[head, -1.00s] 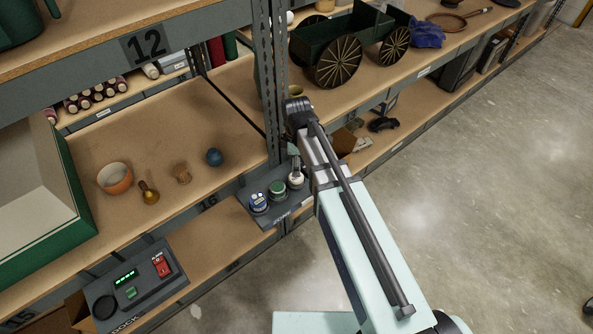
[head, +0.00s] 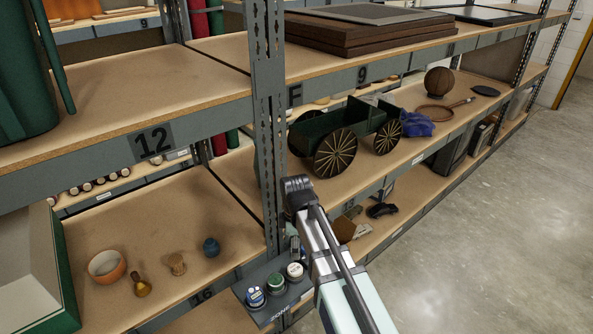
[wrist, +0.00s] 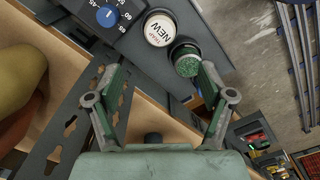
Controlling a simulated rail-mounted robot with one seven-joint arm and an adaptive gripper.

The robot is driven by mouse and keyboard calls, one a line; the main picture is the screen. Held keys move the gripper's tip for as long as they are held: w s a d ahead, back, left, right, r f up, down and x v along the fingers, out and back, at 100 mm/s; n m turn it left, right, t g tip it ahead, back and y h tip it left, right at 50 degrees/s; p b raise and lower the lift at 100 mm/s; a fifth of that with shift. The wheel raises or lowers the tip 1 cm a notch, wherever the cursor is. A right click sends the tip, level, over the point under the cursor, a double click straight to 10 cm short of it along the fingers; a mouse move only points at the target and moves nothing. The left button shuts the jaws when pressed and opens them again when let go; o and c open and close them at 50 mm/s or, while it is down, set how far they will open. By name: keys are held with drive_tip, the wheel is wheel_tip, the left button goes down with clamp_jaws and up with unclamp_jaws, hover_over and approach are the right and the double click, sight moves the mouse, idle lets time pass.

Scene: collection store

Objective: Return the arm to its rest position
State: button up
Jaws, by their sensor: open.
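My gripper (wrist: 158,82) shows in the wrist view with its two green-and-grey fingers spread apart and nothing between them. The gripper is mostly hidden there.
A perforated shelf post (head: 268,120) stands close to my arm. A dark green wagon (head: 335,125) is on the shelf behind it. The floor (head: 480,220) at right looks clear.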

drive_tip(key=s+d+f+m, duration=0.6)
drive_tip(key=d+f+m, duration=0.3)
drive_tip(key=s+d+f+m, duration=0.6)
drive_tip(key=d+f+m, duration=0.3)
drive_tip(key=f, duration=0.1)
drive_tip(key=s+f+g, duration=0.3)
drive_tip(key=s+f, duration=0.5)
drive_tip(key=s, duration=0.6)
drive_tip(key=s+f+g, duration=0.3)
drive_tip(key=s+f, duration=0.6)
drive_tip(key=s, duration=0.5)
drive_tip(key=shift+s+a+g, duration=0.15)
drive_tip(key=shift+s+g, duration=0.2)
drive_tip(key=shift+g, duration=0.05)
